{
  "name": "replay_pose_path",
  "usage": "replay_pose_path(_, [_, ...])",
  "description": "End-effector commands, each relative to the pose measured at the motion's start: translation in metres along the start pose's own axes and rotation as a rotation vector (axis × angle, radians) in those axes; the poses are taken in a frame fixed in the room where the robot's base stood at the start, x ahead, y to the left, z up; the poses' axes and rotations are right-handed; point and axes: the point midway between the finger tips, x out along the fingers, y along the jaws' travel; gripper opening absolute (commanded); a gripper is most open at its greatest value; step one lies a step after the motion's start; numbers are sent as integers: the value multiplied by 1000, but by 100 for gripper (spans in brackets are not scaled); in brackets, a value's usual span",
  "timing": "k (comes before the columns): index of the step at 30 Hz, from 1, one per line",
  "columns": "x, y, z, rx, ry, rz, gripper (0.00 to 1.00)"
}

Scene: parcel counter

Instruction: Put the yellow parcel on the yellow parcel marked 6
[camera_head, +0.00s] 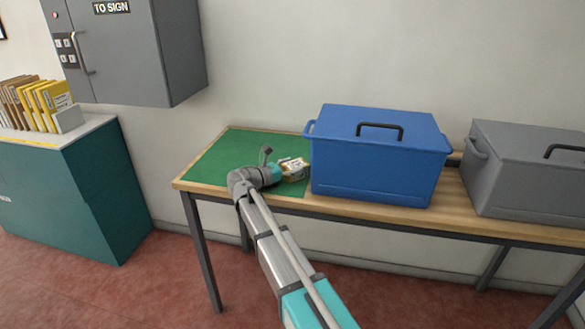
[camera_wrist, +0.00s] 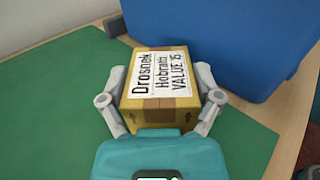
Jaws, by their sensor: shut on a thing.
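My gripper (camera_wrist: 161,78) is shut on a yellow-brown parcel (camera_wrist: 157,103), with one finger against each side. The parcel has a white label reading "Drosnek Hobratti VALUE 15" and dark arrows on its near face. In the head view, the parcel (camera_head: 294,168) is over the right part of the green mat, just left of the blue box. I cannot tell whether it touches the mat. A parcel marked 6 cannot be made out in either view.
The green mat (camera_head: 222,163) lies bare left of my gripper on the wooden table (camera_head: 455,205). A lidded blue box (camera_head: 370,180) stands close on the right, with a grey box (camera_head: 520,185) beyond. Yellow folders (camera_head: 52,98) stand on the teal cabinet (camera_head: 95,200); a grey wall cabinet (camera_head: 125,55) hangs above.

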Motion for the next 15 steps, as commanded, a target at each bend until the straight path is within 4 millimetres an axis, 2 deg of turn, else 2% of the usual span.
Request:
replay_pose_path(7, [0, 0, -4, 0, -1, 0, 27])
replay_pose_path(8, [0, 0, -3, 0, 0, 0, 86])
replay_pose_path(10, [0, 0, -3, 0, 0, 0, 99])
replay_pose_path(15, [0, 0, -3, 0, 0, 0, 100])
